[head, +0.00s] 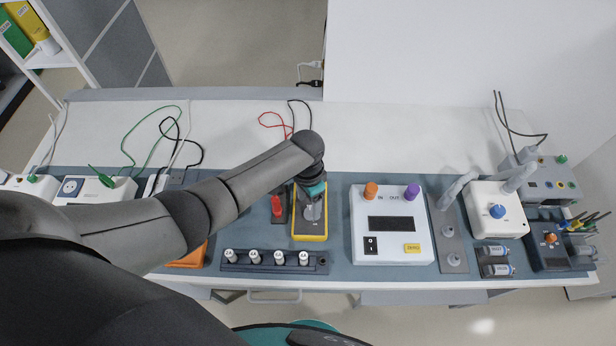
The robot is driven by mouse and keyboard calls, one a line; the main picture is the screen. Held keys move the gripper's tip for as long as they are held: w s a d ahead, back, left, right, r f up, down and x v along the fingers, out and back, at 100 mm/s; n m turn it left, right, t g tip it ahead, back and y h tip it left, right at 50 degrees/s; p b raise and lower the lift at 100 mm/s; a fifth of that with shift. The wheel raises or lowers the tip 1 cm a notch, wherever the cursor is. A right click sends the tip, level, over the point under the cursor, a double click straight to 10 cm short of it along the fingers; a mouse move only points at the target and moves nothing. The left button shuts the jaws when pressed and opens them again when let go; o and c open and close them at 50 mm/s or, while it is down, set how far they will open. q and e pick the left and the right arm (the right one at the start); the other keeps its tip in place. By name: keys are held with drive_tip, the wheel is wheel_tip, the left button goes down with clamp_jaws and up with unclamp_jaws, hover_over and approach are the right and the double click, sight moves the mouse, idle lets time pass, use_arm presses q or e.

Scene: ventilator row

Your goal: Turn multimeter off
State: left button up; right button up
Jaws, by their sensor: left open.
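The multimeter (297,228) is yellow-edged with a dark face and lies on the blue-grey mat in the middle of the bench. My left gripper (312,208) is over it, at the end of the dark arm that comes in from the left. The gripper is open, and its fingers point down at the multimeter's face. The gripper and wrist cover the upper part of the multimeter, so its dial and display are mostly hidden. I cannot tell whether the fingers touch it. My right gripper is not in view.
A white box (391,245) with orange and purple knobs stands just right of the multimeter. A dark rack (274,261) of white-capped pieces lies in front. A red piece (277,206) stands close on the left. The white back strip (400,135) of the bench is mostly clear.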

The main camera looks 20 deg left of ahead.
sight(308, 210)
use_arm(q)
wheel_tip(308, 210, up, 12)
drive_tip(key=p, duration=0.2)
drive_tip(key=shift+w+a+f, duration=0.2)
idle(0.4)
